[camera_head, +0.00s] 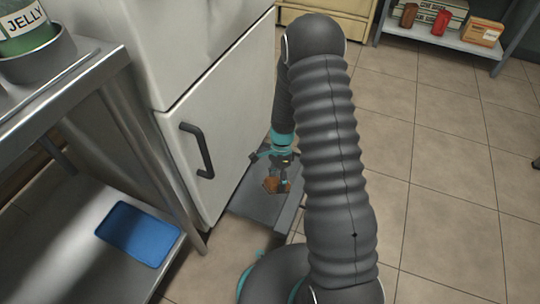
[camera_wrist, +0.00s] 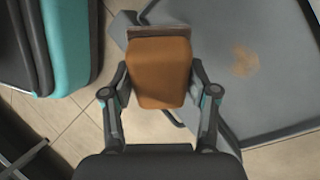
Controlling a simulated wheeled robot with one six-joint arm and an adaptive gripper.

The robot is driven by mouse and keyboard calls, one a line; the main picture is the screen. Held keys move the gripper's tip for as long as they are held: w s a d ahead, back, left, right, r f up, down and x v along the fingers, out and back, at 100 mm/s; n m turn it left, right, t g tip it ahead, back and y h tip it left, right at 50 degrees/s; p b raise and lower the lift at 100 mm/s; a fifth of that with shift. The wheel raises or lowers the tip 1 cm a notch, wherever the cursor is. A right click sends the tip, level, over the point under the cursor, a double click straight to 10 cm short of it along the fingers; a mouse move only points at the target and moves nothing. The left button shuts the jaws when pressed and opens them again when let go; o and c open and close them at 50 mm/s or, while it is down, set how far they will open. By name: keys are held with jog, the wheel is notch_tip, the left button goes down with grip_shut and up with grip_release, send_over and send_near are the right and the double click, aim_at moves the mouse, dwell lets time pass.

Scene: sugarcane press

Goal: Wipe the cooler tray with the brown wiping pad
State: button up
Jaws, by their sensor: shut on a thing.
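My gripper (camera_head: 280,178) is low beside the white cooler (camera_head: 215,130), over the grey cooler tray (camera_head: 255,207). It is shut on the brown wiping pad (camera_head: 272,184). In the wrist view the pad (camera_wrist: 160,75) sits between both fingers (camera_wrist: 160,92); it is orange-brown with a darker strip at its far edge. The tray (camera_wrist: 265,105) fills the right side there, with a light brown stain (camera_wrist: 245,62) right of the pad. The pad is apart from the stain in the picture. I cannot tell whether it touches the tray.
A metal table (camera_head: 75,85) with a jelly jar (camera_head: 28,28) stands at the left; a blue tray (camera_head: 138,233) lies on its lower shelf. The cooler's dark handle (camera_head: 197,150) sticks out near my arm. A shelf (camera_head: 450,40) with goods stands at the back right. The tiled floor (camera_head: 450,170) at right is clear.

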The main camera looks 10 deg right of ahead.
jog(key=w+n+t+h+p, duration=0.1)
jog(key=w+n+t+h, duration=0.2)
jog(key=w+n+t, duration=0.55)
notch_tip(320, 180, down, 6)
jog(key=w+n+g+b, duration=0.2)
jog(key=shift+w+r+n+b, duration=0.25)
jog(key=shift+w+n+b, duration=0.05)
jog(key=shift+n+b, duration=0.05)
jog(key=shift+d+g, duration=0.1)
jog(key=shift+g, duration=0.15)
